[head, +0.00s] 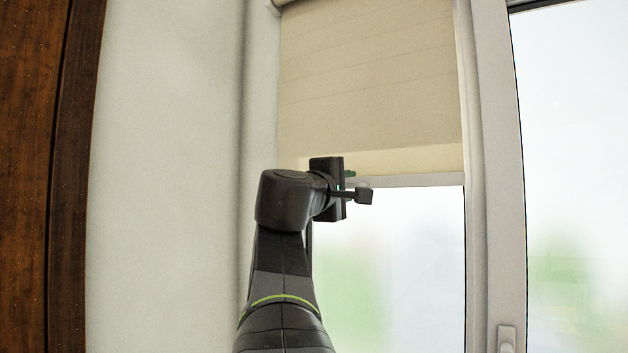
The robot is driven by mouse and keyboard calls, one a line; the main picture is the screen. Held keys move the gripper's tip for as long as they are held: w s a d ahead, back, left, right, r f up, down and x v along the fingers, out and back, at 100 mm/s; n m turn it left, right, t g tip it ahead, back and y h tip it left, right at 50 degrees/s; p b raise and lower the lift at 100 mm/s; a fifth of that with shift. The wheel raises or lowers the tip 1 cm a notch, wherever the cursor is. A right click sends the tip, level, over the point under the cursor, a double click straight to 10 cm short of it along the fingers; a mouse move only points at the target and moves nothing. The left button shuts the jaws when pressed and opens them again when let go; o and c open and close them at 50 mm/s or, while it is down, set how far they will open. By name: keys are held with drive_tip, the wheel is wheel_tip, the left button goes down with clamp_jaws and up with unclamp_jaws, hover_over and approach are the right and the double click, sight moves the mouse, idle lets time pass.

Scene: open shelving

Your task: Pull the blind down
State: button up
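The beige roller blind (370,85) hangs over the upper part of the window, with its lower edge around mid-picture. A pale bottom bar (415,180) runs along that edge. My gripper (357,185) is at the left part of the bar, with one finger showing just above the bar's line and the other just below it. The bar's left end is hidden behind my gripper and wrist. Whether the fingers touch the bar, or how far apart they are in depth, I cannot tell.
Bare window glass (390,270) lies below the blind. A white window frame (485,150) stands to the right, with a handle (506,338) low on it. A pale wall (165,180) and a dark wooden panel (35,150) are on the left.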

drive_tip(key=shift+w+d, duration=0.2)
drive_tip(key=shift+w, duration=0.05)
clamp_jaws()
drive_tip(key=shift+f, duration=0.1)
